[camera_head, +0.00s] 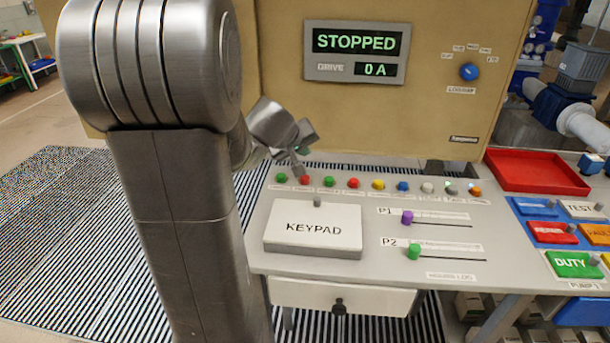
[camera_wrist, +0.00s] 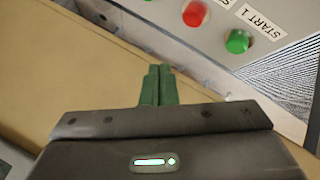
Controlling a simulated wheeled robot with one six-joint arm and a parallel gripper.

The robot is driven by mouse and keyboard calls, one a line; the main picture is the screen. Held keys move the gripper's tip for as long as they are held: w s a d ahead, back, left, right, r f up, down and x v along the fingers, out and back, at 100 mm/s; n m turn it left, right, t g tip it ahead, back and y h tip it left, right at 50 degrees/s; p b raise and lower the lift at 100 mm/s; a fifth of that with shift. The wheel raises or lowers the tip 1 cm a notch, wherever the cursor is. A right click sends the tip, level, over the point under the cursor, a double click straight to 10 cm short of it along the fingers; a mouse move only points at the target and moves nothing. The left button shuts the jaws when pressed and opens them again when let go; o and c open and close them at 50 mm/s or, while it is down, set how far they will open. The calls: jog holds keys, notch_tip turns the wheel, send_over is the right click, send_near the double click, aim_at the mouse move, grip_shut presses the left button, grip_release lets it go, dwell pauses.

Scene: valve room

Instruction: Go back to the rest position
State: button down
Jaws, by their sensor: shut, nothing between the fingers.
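My gripper (camera_head: 299,166) is above the back left of the control desk, over the row of coloured buttons. In the wrist view its two green fingers (camera_wrist: 158,86) are together, with nothing between them. A red button (camera_wrist: 195,13) and a green button (camera_wrist: 238,41) beside a START 1 label show past the fingertips in the wrist view. In the head view a red button (camera_head: 305,180) and a green button (camera_head: 329,181) lie close to the fingertips. My arm covers the left part of the head view.
The desk carries a KEYPAD box (camera_head: 312,231), a purple slider (camera_head: 407,217) and a green slider (camera_head: 413,251). A tan panel behind has a display (camera_head: 356,52) reading STOPPED and 0 A, and a blue knob (camera_head: 468,71). A red tray (camera_head: 537,173) sits at the right.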

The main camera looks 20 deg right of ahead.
jog(key=shift+f, duration=0.1)
dwell(0.3)
notch_tip(320, 180, down, 2)
jog(key=shift+f+b, duration=0.25)
jog(key=shift+b, duration=0.85)
jog(key=shift+r+p, duration=0.5)
jog(key=shift+p, duration=0.25)
jog(key=shift+r+p, duration=0.25)
jog(key=shift+p, duration=0.65)
notch_tip(320, 180, up, 5)
jog(key=p, duration=0.4)
notch_tip(320, 180, down, 6)
jog(key=b, duration=0.5)
jog(key=shift+f+b, duration=0.25)
jog(key=shift+b, duration=1)
